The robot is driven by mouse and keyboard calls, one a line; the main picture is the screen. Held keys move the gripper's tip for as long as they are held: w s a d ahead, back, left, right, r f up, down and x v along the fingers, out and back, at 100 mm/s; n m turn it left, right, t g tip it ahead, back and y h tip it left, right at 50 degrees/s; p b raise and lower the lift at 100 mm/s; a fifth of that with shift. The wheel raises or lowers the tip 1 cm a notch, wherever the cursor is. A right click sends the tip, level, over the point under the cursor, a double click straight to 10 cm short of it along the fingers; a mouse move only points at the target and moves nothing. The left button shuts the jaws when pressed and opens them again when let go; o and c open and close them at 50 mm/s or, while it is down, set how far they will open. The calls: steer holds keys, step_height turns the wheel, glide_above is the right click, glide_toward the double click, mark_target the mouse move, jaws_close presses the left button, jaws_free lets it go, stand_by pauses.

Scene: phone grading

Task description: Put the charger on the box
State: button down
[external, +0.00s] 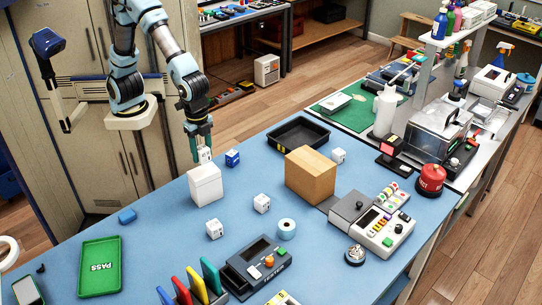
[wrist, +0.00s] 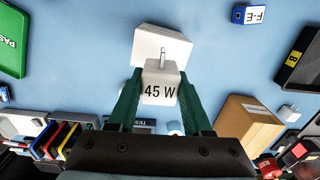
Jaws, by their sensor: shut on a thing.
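My gripper (external: 202,148) is shut on a white charger (external: 206,155) marked "45 W". In the wrist view the charger (wrist: 160,84) sits between my green fingers, its metal prong pointing away from my gripper. A white box (external: 205,187) stands on the blue table just below the charger in the external view. In the wrist view the white box (wrist: 162,44) shows just beyond the charger; whether they touch I cannot tell. A brown cardboard box (external: 310,176) stands farther right on the table.
Loose white cubes (external: 262,204) and a blue cube (external: 232,158) lie around the white box. A black tray (external: 298,133) is behind the cardboard box. A green PASS tray (external: 100,266) is at front left. A tester (external: 258,265) stands in front.

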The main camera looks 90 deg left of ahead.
mark_target(205, 172)
steer(key=shift+f+p, duration=0.35)
steer(key=shift+f, duration=2.05)
steer(key=shift+f, duration=0.1)
steer(key=shift+c, duration=1.7)
jaws_free()
step_height(205, 172, up, 12)
steer(key=shift+r+b, duration=0.15)
steer(key=shift+b, duration=0.65)
steer(key=s+a+f+n, duration=0.1)
steer(key=a+f+n, duration=0.3)
steer(key=a, duration=0.9)
steer(key=s+a+f+n+t, duration=0.1)
steer(key=a+f, duration=0.5)
steer(key=a, duration=0.7)
steer(key=s+n, duration=0.1)
steer(key=n, duration=0.1)
steer(key=shift+s+n+t, duration=0.2)
steer(key=shift+n+t, duration=0.1)
steer(key=shift+n, duration=0.1)
